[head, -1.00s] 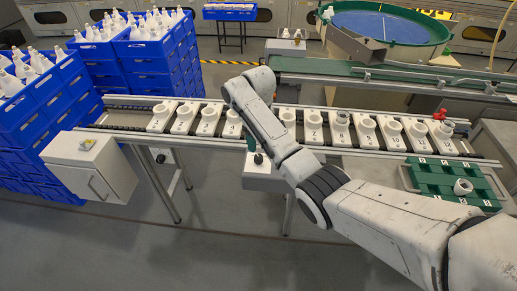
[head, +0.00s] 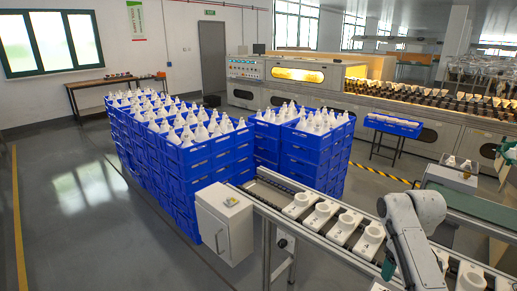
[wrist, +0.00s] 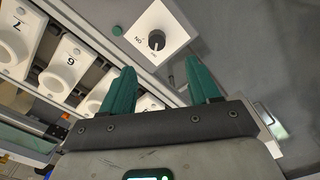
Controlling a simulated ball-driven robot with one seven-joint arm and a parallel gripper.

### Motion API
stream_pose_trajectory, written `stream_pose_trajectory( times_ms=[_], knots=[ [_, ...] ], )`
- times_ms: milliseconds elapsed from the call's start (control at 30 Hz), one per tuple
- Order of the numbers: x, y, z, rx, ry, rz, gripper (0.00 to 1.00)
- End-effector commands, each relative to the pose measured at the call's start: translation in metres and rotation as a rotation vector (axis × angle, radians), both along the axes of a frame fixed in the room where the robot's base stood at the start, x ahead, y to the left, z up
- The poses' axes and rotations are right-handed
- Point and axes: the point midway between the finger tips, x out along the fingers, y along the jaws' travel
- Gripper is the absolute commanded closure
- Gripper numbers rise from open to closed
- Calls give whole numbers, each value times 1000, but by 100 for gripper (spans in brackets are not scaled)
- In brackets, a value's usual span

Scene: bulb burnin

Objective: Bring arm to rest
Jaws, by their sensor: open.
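My gripper (wrist: 160,66) shows in the wrist view with its two green fingers spread apart and nothing between them. A pale switch box with a black knob (wrist: 156,40) marked "ON" lies beyond the fingertips, apart from them. In the head view my arm is at the lower right, above the conveyor (head: 300,222). A green finger (head: 388,270) shows there just below my arm; the rest of the gripper is hidden.
White numbered sockets (head: 345,227) line the conveyor; several show in the wrist view (wrist: 62,78). A grey control box (head: 224,222) stands at the conveyor's left end. Stacked blue crates (head: 205,165) of white bulbs stand behind it. The floor at left is clear.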

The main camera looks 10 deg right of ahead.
Motion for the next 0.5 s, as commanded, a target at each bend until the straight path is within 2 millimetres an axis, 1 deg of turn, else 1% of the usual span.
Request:
stream_pose_trajectory(
  times_ms=[33,67,167,200,267,300,367,400,467,500],
  knots=[
    [-4,11,-11,8,1,5,39],
    [-7,17,-16,13,-2,7,39],
    [-23,47,-42,31,-13,11,39],
    [-32,61,-53,40,-20,11,39],
    [-48,81,-69,52,-29,8,39],
    [-59,93,-79,57,-33,3,39],
    [-78,110,-92,66,-40,-2,39],
    [-90,120,-99,70,-46,-8,39],
    [-112,134,-109,74,-51,-17,39],
    [-127,142,-115,76,-53,-25,39]
  ],
)
